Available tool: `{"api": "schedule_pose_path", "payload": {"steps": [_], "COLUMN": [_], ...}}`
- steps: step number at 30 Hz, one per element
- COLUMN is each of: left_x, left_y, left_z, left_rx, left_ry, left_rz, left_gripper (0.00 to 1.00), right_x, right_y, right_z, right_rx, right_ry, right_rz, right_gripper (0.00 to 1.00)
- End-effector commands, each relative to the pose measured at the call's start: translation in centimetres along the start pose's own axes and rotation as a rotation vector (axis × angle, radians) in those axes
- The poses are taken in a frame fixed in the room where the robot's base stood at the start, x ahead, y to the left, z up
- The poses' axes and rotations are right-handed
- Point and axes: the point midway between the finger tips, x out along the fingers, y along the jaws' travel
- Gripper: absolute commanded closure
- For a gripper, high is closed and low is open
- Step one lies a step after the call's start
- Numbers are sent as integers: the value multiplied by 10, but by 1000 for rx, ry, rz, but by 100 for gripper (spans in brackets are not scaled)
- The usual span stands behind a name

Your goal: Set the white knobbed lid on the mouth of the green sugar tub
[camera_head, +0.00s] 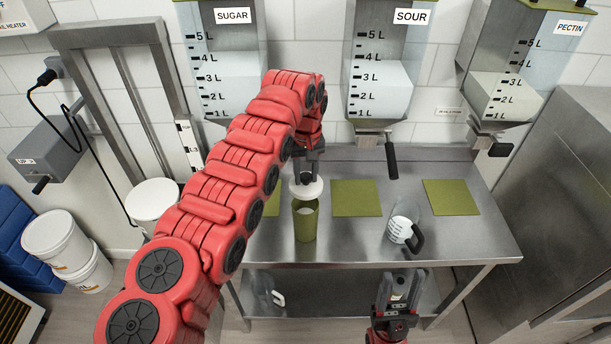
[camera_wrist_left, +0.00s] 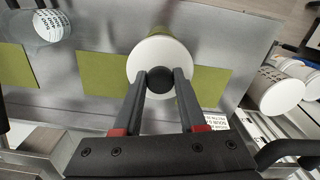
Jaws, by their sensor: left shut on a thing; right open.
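The green sugar tub (camera_head: 305,225) stands upright on the steel table. My left gripper (camera_head: 307,177) is shut on the dark knob (camera_wrist_left: 160,80) of the white lid (camera_head: 311,189). In the head view the lid is over the back of the tub's mouth, and the tub's front rim shows below it. In the left wrist view the lid (camera_wrist_left: 150,52) hides most of the tub. Whether the lid touches the rim is hard to tell. My right gripper (camera_head: 398,285) is open and empty, in front of the table's front edge.
A clear measuring jug (camera_head: 401,229) with a dark handle stands to the right on the table (camera_head: 350,240). Green mats (camera_head: 356,198) lie along the table. Labelled hoppers (camera_head: 385,85) hang behind it. White buckets (camera_head: 60,243) stand at the left. Bare table lies between tub and jug.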

Motion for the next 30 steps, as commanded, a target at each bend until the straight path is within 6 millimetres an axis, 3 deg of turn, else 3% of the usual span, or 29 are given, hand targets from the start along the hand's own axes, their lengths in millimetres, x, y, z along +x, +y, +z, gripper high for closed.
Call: {"api": "schedule_pose_path", "payload": {"steps": [15,30], "left_x": [59,62], "left_y": [0,0], "left_z": [0,0], "left_rx": [0,0], "left_ry": [-2,0], "left_rz": [0,0], "left_gripper": [100,100], "right_x": [-42,-44], "right_y": [-2,-2], "right_z": [7,7], "right_rx": [0,0], "right_ry": [0,0], "right_rz": [0,0], "right_gripper": [50,50]}}
